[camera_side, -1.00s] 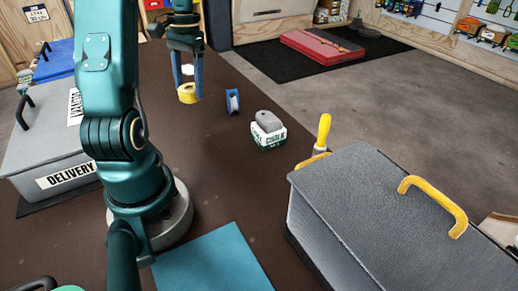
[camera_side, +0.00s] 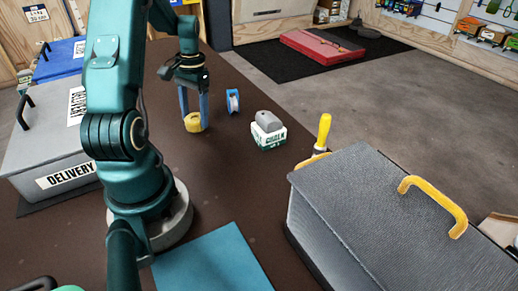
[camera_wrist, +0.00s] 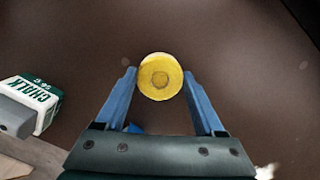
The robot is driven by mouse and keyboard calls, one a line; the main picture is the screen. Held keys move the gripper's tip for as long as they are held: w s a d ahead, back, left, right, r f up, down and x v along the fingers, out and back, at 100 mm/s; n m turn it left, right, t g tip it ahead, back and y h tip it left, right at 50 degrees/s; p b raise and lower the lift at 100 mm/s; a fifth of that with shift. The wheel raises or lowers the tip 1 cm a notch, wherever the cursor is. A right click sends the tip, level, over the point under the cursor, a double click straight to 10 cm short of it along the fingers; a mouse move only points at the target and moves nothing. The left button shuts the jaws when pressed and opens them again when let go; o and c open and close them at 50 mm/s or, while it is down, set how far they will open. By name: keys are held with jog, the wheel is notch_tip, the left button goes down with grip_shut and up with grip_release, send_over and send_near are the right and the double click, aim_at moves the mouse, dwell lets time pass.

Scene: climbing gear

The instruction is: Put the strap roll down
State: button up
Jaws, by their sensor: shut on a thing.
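The strap roll is a round yellow roll (camera_side: 194,123) at the far part of the brown table. It also shows from above in the wrist view (camera_wrist: 160,76), between the two blue fingers. My gripper (camera_side: 195,117) points straight down and is shut on the strap roll, one finger on each side. The roll is at or just above the table top; I cannot tell whether it touches. The roll looks level.
A chalk box (camera_side: 268,136) with a grey piece on top is nearer right. A yellow-handled tool (camera_side: 324,131) and a grey case (camera_side: 400,220) lie further right. A teal mat (camera_side: 212,262) is in front.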

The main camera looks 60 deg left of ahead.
jog(key=o, duration=1.5)
jog(key=shift+f, duration=0.1)
notch_tip(320, 180, up, 11)
jog(key=w, duration=0.1)
jog(key=w+d+r+m+t+y, duration=0.1)
jog(key=w+d+r+m, duration=0.1)
jog(key=w+d+r, duration=0.35)
jog(key=s+d+f+m+t, duration=0.1)
jog(key=s+d+t, duration=0.2)
jog(key=d, duration=0.8)
jog(key=s+d+f+m+t, duration=0.1)
jog(key=s+d, duration=0.3)
jog(key=d, duration=0.6)
jog(key=shift+s+d+m+t, duration=0.2)
jog(key=shift+d+m+t, duration=0.15)
jog(key=shift+m+t, duration=0.5)
